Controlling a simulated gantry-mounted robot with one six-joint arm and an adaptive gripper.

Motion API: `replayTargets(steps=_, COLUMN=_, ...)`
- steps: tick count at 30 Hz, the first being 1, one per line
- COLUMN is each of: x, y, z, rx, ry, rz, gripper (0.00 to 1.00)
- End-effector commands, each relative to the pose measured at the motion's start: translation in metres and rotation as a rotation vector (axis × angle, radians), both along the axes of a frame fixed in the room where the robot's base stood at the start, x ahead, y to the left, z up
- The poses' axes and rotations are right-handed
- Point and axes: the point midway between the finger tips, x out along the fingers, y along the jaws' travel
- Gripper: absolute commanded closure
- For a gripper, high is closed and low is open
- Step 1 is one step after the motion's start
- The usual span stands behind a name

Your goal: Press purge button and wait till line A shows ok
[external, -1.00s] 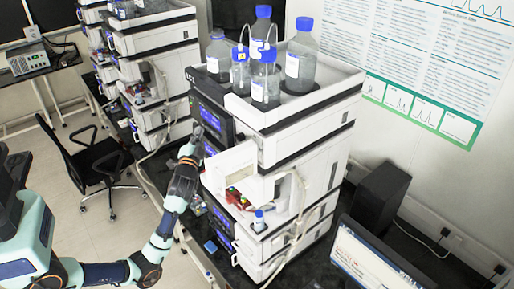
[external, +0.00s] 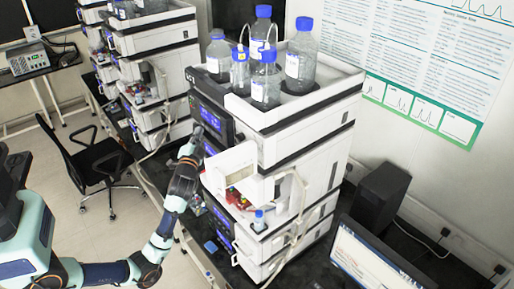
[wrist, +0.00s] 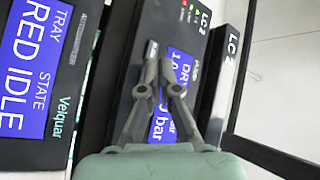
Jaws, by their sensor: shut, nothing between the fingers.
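The instrument stack labelled LC 2 has a dark front module with a blue pump screen (external: 210,120). In the wrist view this blue screen (wrist: 178,60) is partly covered by my fingers; "DRY", "1.0" and "bar" can be read. My gripper (wrist: 161,68) is shut and empty, its fingertips over the dark panel beside that screen. In the external view my gripper (external: 197,134) is at the module's front; contact cannot be told. The purge button cannot be made out. No line A reading is legible. Small red, yellow and green indicator marks (wrist: 190,10) show near the LC 2 label.
Another blue screen (wrist: 32,70) reads "TRAY STATE RED IDLE". Blue-capped bottles (external: 299,65) stand on top of the stack. A white open door (external: 228,168) juts out just below my gripper. A black chair (external: 98,160) and a second stack (external: 150,50) are to the left.

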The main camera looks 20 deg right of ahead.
Motion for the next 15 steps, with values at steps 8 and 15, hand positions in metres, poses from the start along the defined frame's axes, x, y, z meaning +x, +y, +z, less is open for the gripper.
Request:
replayTargets(steps=8, x=0.0000, y=0.0000, z=0.0000, rx=0.000, ry=0.000, rz=0.000, gripper=1.00)
replayTargets(steps=15, x=0.0017, y=-0.0060, z=-0.0002, rx=0.000, ry=0.000, rz=0.000, gripper=1.00)
